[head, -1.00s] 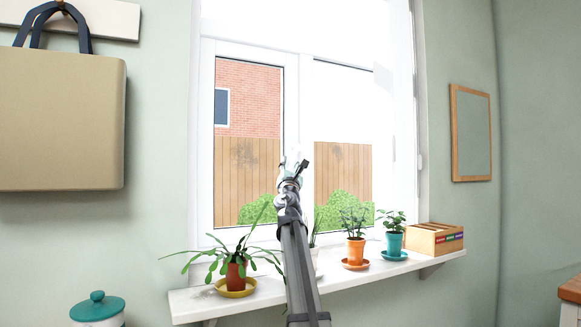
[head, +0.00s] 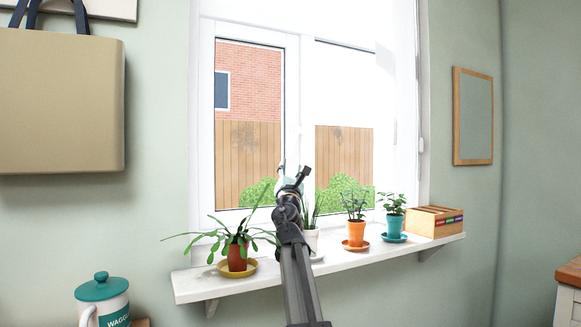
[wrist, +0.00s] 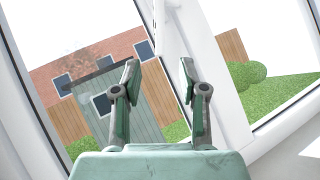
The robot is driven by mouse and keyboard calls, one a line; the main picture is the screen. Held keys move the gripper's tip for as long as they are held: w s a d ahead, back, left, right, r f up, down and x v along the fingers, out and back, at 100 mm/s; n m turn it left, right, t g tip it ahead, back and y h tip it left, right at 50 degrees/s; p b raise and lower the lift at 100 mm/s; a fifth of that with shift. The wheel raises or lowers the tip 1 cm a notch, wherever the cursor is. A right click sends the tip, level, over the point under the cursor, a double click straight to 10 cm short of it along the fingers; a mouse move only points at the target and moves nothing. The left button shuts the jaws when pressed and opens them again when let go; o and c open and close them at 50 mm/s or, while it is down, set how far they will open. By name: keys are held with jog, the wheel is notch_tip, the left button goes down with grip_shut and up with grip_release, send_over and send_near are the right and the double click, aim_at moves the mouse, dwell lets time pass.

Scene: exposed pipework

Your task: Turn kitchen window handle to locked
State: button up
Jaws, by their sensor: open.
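The kitchen window (head: 306,95) has white frames, with a white upright between two panes. My gripper (head: 292,178) is in front of that upright, above the sill shelf, and hides part of it. In the wrist view my gripper (wrist: 159,78) is open and empty, its two green-grey fingers apart and facing the window frame. A white handle-like part (wrist: 170,22) shows on the upright at the top of the wrist view, beyond and between the fingertips, apart from them. Its full shape and turn angle cannot be told. In the head view the handle is not clearly distinguishable.
The shelf (head: 192,286) below the window holds a trailing plant in a red pot (head: 237,258), an orange pot (head: 356,234), a teal pot (head: 394,225), a white pot partly behind my arm and a wooden box (head: 434,221). A bag (head: 60,100) hangs left.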

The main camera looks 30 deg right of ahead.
jog(key=shift+r+p, duration=0.3)
grip_shut()
jog(key=w+a+r+m+g+p, duration=0.2)
jog(key=a+r+m+p, duration=0.15)
jog(key=r+p, duration=0.65)
jog(key=w+a+r+m+g+h+p, duration=0.1)
jog(key=w+a+r+m+g+p, duration=0.3)
jog(key=p, duration=1)
jog(key=w+a+r+m+g+p, duration=0.1)
jog(key=a+r+m+p, duration=0.1)
jog(key=r+m+p, duration=0.65)
notch_tip(320, 180, down, 10)
jog(key=s+m+g+y+p, duration=0.3)
jog(key=m+g+p, duration=0.1)
jog(key=g+p, duration=0.15)
jog(key=shift+g, duration=0.45)
jog(key=shift+s+d+f+p+x, duration=0.15)
jog(key=shift+s+p+x, duration=0.4)
jog(key=shift+x, duration=1.65)
jog(key=shift+s+d+f+p+x, duration=0.15)
jog(key=shift+p+x, duration=0.65)
jog(key=shift+x, duration=1.35)
jog(key=shift+s+d+p+x, duration=0.2)
jog(key=shift+s+p+x, duration=0.35)
jog(key=shift+x, duration=1.65)
